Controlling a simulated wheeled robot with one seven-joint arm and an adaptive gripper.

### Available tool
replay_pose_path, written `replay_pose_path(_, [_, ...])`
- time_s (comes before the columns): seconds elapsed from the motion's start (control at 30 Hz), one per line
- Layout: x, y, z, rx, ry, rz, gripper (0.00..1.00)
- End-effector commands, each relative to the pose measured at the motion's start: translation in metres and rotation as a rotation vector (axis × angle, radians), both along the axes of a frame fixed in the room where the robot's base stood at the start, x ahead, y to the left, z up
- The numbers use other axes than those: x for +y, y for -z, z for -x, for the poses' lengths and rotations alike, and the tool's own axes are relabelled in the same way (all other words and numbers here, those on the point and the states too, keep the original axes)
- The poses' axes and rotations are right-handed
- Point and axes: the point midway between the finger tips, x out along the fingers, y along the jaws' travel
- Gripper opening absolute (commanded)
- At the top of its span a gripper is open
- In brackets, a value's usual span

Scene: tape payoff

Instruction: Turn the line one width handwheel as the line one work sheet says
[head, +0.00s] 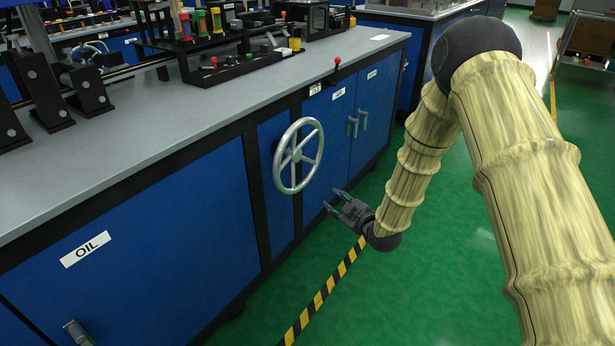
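A silver handwheel (297,155) with spokes stands out from the front of the blue cabinet, below the bench top's edge. Its face is turned to the right. My gripper (333,200) is just right of and below the wheel's rim in the picture, apart from it as far as I can tell. Its two dark fingers are spread with a gap between them, and nothing is in them. A second, smaller handwheel (90,52) shows at the back left, partly hidden by black stands. I cannot read which wheel belongs to line one. No work sheet is recognisable in this view.
The grey bench top (150,125) carries black stands and a rack of coloured spools. A red-knobbed lever (336,64) stands at its edge. Cabinet handles (357,124) stick out beyond the wheel. Green floor with a yellow-black stripe (325,290) is clear beside the cabinet.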

Motion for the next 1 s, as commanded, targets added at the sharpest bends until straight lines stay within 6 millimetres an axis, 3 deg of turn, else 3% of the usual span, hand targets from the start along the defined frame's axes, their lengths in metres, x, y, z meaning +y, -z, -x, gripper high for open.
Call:
replay_pose_path(0.1, [0.012, -0.016, -0.031, -0.146, -0.055, 0.032, 0.35])
replay_pose_path(0.2, [0.02, -0.034, -0.047, -0.236, -0.089, 0.054, 0.35])
replay_pose_path(0.4, [0.028, -0.055, -0.061, -0.328, -0.122, 0.077, 0.35])
replay_pose_path(0.67, [0.041, -0.057, -0.08, -0.339, -0.126, 0.079, 0.35])
replay_pose_path(1.0, [0.071, -0.056, -0.125, -0.337, -0.124, 0.079, 0.35])
